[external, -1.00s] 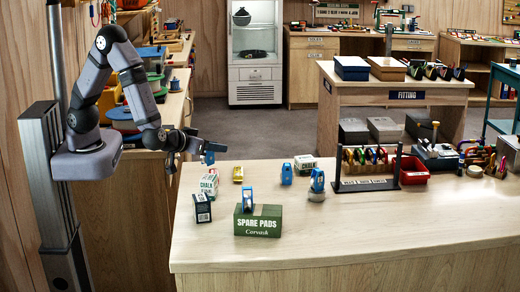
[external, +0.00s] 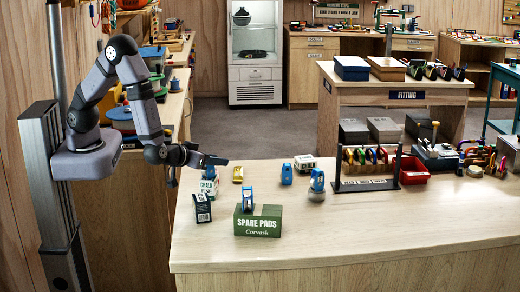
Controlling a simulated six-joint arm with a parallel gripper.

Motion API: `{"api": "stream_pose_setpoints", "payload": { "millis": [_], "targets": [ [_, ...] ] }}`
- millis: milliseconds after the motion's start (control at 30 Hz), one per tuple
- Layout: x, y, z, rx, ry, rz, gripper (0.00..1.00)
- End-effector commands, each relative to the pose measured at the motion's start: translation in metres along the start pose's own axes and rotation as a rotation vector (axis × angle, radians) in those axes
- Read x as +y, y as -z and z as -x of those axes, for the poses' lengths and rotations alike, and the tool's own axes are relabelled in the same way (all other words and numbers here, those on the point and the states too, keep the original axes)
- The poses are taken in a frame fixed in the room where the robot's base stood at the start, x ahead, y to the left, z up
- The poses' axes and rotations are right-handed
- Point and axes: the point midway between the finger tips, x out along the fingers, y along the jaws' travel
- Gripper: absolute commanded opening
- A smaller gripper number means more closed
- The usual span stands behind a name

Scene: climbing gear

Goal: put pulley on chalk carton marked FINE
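The white and green chalk carton (external: 209,187) stands on the near bench at its left side. Its front reads CHALK, with a smaller second line that is hard to read. A small blue pulley (external: 209,173) is at the carton's top, directly under my gripper (external: 217,161). I cannot tell whether it rests on the carton or hangs just above it. The fingers are too small and dark to show whether they still grip it. Other blue pulleys are on the green SPARE PADS box (external: 258,222), on the bench (external: 286,175) and on a whitish round piece (external: 317,181).
A dark box (external: 202,209) with a white label stands just in front of the chalk carton. A yellow block (external: 238,174) lies to the right. Another carton (external: 305,163) stands farther back. A dark rack (external: 366,184) is at centre right. The bench's front is clear.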

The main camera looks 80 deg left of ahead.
Motion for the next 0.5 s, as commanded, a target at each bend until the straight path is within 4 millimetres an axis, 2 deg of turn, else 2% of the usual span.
{"api": "stream_pose_setpoints", "payload": {
  "millis": [500],
  "targets": [
    [0.0013,0.0034,0.0062,0.001,-0.003,0.001,0.43]
  ]
}}
